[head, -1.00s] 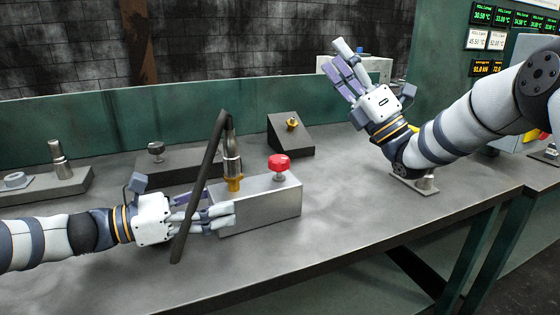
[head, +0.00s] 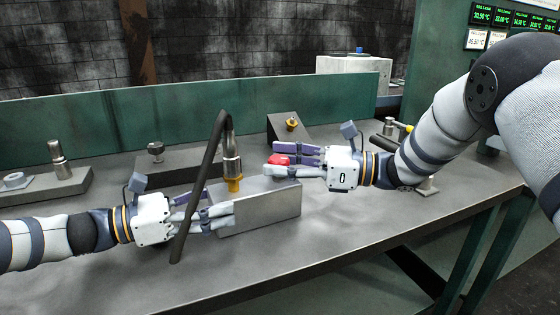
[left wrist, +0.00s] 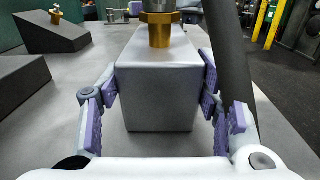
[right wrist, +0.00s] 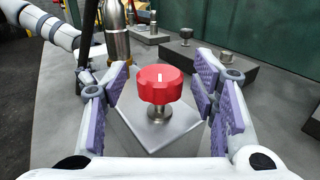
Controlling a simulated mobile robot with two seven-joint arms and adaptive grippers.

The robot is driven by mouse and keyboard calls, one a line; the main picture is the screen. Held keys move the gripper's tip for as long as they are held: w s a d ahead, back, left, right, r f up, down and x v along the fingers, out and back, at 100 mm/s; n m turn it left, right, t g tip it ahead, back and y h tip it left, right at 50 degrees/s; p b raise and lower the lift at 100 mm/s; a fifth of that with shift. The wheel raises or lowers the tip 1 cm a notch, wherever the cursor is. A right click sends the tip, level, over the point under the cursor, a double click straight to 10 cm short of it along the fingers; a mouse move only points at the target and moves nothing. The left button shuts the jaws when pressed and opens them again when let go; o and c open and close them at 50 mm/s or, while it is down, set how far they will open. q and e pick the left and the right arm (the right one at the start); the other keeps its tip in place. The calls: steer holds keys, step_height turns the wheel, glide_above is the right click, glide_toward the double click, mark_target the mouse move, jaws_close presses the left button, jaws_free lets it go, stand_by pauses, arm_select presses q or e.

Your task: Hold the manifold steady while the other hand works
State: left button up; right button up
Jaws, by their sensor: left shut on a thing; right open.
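The manifold (head: 262,212) is a grey metal block on the bench. It carries a silver fitting with a brass nut (head: 234,184) and a red knob (head: 281,160). My left gripper (head: 225,212) is shut on the block's left end; the left wrist view shows its pads against both sides of the block (left wrist: 157,95). My right gripper (head: 280,158) is open around the red knob. In the right wrist view the knob (right wrist: 160,85) stands between the two fingers, with gaps on both sides. The right fingers partly hide the knob in the head view.
A black hose (head: 198,190) arches from the fitting down in front of my left fingers. Dark fixture blocks stand behind, one wedge with a brass fitting (head: 292,124) and one with a knob (head: 155,151). The bench front is clear.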

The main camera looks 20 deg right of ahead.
steer(key=shift+w+a, duration=0.1)
steer(key=shift+a, duration=0.15)
steer(key=c, duration=1.2)
steer(key=shift+t, duration=0.3)
steer(key=m+t+h, duration=0.3)
steer(key=m+t, duration=0.1)
steer(key=shift+a+h, duration=0.15)
steer(key=shift+h, duration=0.25)
steer(key=m+t+h, duration=0.3)
steer(key=m+h, duration=0.1)
steer(key=h, duration=0.1)
steer(key=shift+a+f+t+h, duration=0.1)
steer(key=shift+t+h, duration=0.2)
steer(key=shift+t, duration=0.1)
steer(key=m+t+h, duration=0.1)
steer(key=m+h, duration=0.1)
steer(key=h, duration=0.1)
steer(key=shift+r, duration=0.2)
steer(key=shift+m+h, duration=1.1)
steer(key=shift+h, duration=0.4)
steer(key=shift+d+h, duration=0.2)
steer(key=shift+h, duration=0.1)
